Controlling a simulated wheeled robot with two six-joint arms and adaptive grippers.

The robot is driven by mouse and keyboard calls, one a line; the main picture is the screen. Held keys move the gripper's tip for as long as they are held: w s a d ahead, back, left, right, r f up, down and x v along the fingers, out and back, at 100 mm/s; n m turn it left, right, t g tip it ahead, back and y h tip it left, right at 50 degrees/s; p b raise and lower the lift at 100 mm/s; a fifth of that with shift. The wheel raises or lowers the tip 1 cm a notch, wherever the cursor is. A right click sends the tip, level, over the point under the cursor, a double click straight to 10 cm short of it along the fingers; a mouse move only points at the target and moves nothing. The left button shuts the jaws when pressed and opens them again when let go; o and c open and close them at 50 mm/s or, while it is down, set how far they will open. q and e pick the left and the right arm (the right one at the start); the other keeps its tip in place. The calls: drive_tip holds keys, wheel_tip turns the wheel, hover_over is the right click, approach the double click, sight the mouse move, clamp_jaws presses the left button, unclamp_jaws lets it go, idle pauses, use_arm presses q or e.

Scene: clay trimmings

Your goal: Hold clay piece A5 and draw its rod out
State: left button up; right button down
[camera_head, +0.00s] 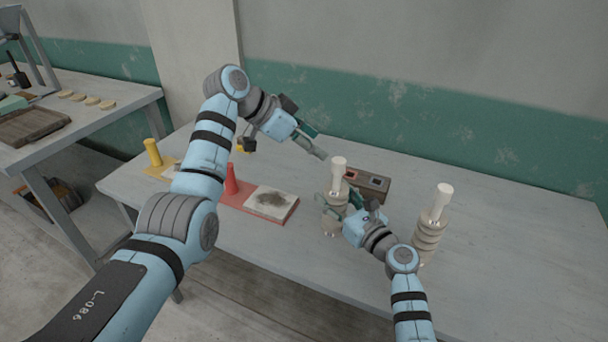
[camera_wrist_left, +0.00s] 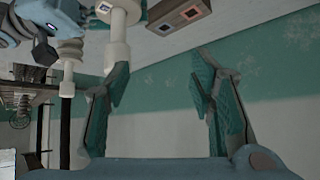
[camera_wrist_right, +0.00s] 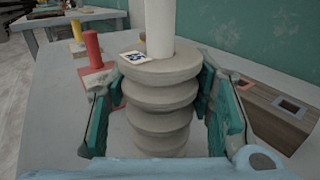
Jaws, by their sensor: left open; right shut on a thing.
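A ribbed beige clay piece (camera_wrist_right: 160,102) stands upright with a pale rod (camera_wrist_right: 160,25) rising from its top. A small printed tag (camera_wrist_right: 133,57) lies on its top face; I cannot read it. My right gripper (camera_head: 343,204) is shut around this piece, one finger on each side in the right wrist view. My left gripper (camera_head: 311,143) is open and empty, just left of and slightly above the rod's top (camera_head: 339,162). In the left wrist view, the rod (camera_wrist_left: 117,48) appears upside down near the left finger, outside the gap between the fingers.
A second ribbed clay piece (camera_head: 428,238) with its rod (camera_head: 444,199) stands to the right. A brown box with dark recesses (camera_head: 368,183) is behind the held piece. A red post (camera_head: 231,179) and yellow post (camera_head: 152,152) stand left. The table's right side is clear.

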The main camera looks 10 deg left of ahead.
use_arm(q)
wheel_tip(320, 180, down, 4)
drive_tip(key=a+t+h, duration=0.1)
drive_tip(key=t+h, duration=0.1)
drive_tip(key=n+t+h, duration=0.3)
drive_tip(key=t+h, duration=0.1)
drive_tip(key=t, duration=0.1)
approach(332, 172)
drive_tip(key=x, duration=1.1)
drive_tip(key=shift+w+d+f, duration=0.1)
drive_tip(key=shift+w+d, duration=0.05)
clamp_jaws()
